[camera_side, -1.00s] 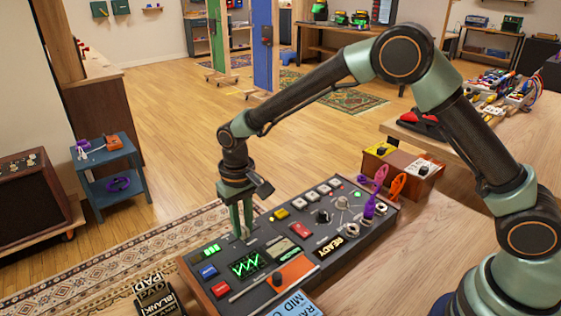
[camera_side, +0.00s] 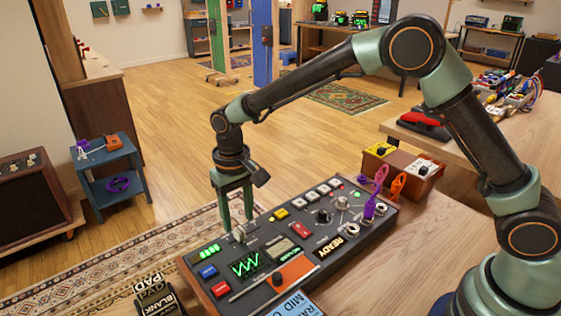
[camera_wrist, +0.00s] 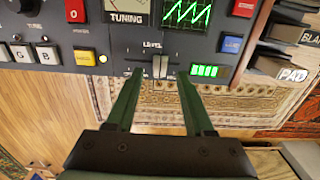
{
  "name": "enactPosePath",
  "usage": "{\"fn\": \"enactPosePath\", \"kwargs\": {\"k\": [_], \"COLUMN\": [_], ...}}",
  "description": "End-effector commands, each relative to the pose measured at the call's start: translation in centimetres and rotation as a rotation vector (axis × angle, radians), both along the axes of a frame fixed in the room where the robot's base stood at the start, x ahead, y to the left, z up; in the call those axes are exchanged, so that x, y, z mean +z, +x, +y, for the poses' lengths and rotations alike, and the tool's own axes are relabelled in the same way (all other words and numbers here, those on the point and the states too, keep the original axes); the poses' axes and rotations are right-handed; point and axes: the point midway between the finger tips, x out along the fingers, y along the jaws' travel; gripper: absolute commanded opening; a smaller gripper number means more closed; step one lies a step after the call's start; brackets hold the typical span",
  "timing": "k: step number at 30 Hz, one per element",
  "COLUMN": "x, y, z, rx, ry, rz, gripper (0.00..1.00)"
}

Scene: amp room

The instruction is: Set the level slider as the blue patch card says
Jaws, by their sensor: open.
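The level slider's pale knob (camera_wrist: 160,66) stands under the LEVEL label on the dark console (camera_wrist: 225,8). My gripper (camera_wrist: 160,73) is open, with one fingertip on each side of the knob and a gap at both sides. In the side view my gripper (camera_side: 237,224) points down at the console's far left edge, over the knob (camera_side: 238,235). The green level bars (camera_side: 208,252) are lit, and they also show in the wrist view (camera_wrist: 205,71). The blue patch card (camera_side: 298,304) is cut off at the bottom edge; "MID" is readable.
Black labelled blocks (camera_side: 158,297) lie at the lower left. The space above the console's middle is free.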

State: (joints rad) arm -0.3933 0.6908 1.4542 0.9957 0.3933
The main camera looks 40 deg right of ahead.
Motion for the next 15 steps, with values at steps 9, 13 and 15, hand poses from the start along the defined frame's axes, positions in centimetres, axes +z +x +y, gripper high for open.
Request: {"fn": "enactPosePath", "kwargs": {"k": [9, 13, 15], "x": [6.5, 8.1, 8.6], "y": [0.1, 0.0, 0.0], "z": [0.0, 0.0, 0.0], "rx": [0.0, 0.0, 0.0], "ry": [0.002, 0.001, 0.001], "rz": [-0.004, -0.003, -0.003], "gripper": [0.53, 0.53, 0.53]}}
